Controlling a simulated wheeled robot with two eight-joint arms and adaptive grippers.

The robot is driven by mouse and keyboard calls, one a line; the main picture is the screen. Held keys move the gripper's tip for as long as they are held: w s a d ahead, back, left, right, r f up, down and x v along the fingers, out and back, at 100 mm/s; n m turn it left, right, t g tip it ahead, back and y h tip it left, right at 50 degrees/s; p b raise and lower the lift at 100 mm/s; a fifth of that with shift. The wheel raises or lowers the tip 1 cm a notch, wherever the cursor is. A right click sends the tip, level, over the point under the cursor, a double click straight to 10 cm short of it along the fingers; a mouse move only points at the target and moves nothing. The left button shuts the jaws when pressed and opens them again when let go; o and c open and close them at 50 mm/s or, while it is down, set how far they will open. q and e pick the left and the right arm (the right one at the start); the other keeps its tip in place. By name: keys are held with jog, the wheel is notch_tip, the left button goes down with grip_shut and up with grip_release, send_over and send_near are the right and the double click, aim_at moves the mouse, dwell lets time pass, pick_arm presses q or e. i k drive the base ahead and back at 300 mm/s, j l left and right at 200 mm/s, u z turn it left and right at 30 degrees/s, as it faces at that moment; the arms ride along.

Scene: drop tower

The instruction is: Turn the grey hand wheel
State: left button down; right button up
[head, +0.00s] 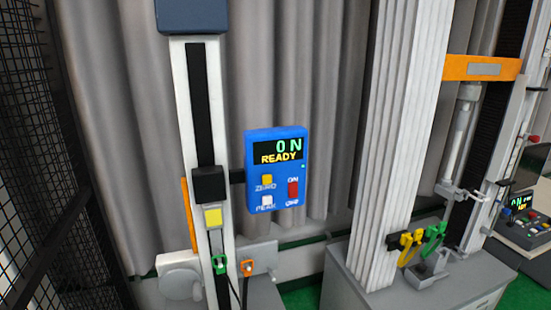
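A pale grey rounded part (180,276) sits at the lower left, beside the foot of the white column. It may be the grey hand wheel, but I cannot tell for sure. A grey block (259,256) shows on the right side of the same column. Neither of my grippers is in view, and nothing is seen touching these parts.
The white column (183,120) carries a blue display box (276,140) reading "0 N READY". Black mesh (40,150) stands at left. A larger test frame (390,150) stands at right.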

aim_at(181, 284)
jog(key=l+u, duration=0.4)
jog(key=k+l+u, duration=0.15)
jog(key=l+u, duration=0.25)
jog(key=k+l+u, duration=0.1)
jog(key=u, duration=0.3)
jog(key=k+l, duration=0.05)
jog(key=l, duration=0.05)
